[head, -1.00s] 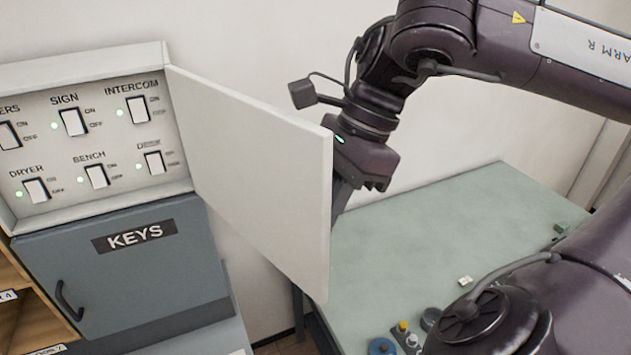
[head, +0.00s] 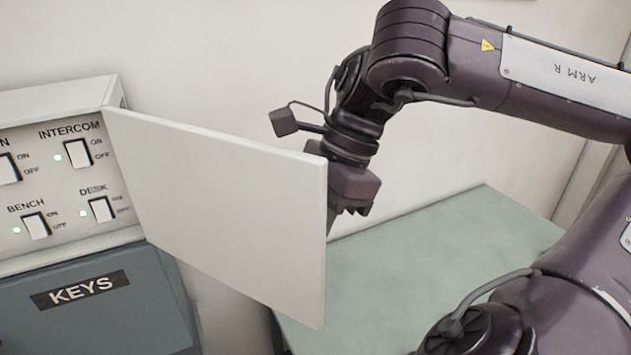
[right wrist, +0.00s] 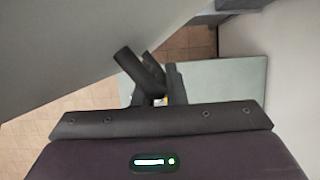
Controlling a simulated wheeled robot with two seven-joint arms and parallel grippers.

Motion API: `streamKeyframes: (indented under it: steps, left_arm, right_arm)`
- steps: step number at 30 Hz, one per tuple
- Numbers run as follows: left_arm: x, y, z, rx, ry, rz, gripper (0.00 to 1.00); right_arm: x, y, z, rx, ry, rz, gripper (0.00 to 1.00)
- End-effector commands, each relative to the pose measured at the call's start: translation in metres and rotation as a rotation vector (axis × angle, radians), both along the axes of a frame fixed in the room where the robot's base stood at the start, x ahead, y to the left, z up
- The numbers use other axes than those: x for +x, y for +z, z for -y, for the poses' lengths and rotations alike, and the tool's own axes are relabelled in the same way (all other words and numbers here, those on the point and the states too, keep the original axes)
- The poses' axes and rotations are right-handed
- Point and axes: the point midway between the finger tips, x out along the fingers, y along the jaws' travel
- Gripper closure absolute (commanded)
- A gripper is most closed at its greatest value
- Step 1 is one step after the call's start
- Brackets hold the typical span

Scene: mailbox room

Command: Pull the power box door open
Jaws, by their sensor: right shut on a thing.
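The power box (head: 60,92) is on the wall at the left in the head view, with labelled switches inside. Its pale door (head: 225,215) is swung well out from the box, hinged at the box's right side. My right gripper (head: 350,205) is at the outer face of the door near its free edge, with the fingers partly hidden behind the door. In the right wrist view the gripper (right wrist: 155,95) is shut around a dark bar-like handle (right wrist: 138,70) beside the grey door face (right wrist: 60,50). My left gripper is not in view.
A grey KEYS cabinet (head: 95,315) sits below the power box. A green-topped table (head: 440,250) stands to the right, below my right arm. Bare wall lies behind the door and arm.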

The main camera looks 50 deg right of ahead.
Motion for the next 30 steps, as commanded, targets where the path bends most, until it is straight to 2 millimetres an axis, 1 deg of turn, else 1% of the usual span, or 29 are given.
streamKeyframes:
  steps: [2, 3, 7, 14, 17, 20, 27, 30]
  left_arm:
    - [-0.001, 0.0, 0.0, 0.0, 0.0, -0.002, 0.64]
    - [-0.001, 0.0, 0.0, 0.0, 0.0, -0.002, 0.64]
    - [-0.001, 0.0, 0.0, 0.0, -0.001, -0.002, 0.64]
    - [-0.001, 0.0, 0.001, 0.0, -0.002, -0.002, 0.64]
    - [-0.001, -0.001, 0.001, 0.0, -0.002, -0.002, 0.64]
    - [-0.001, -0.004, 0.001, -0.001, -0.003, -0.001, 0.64]
    - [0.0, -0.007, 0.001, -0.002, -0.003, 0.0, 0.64]
    - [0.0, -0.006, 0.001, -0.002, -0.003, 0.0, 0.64]
  right_arm:
    - [0.0, 0.0, 0.0, 0.001, -0.003, -0.005, 1.0]
    - [0.0, 0.0, 0.0, 0.001, -0.004, -0.004, 0.84]
    - [0.0, 0.0, 0.0, 0.001, -0.002, -0.002, 0.67]
    - [0.0, 0.001, 0.0, 0.0, -0.001, 0.0, 0.67]
    - [0.0, 0.004, 0.002, -0.002, -0.002, 0.002, 0.67]
    - [-0.002, 0.014, 0.007, -0.004, -0.007, 0.001, 0.67]
    - [-0.007, 0.053, 0.021, -0.003, -0.008, -0.001, 0.67]
    - [-0.009, 0.064, 0.025, -0.001, -0.005, -0.002, 0.67]
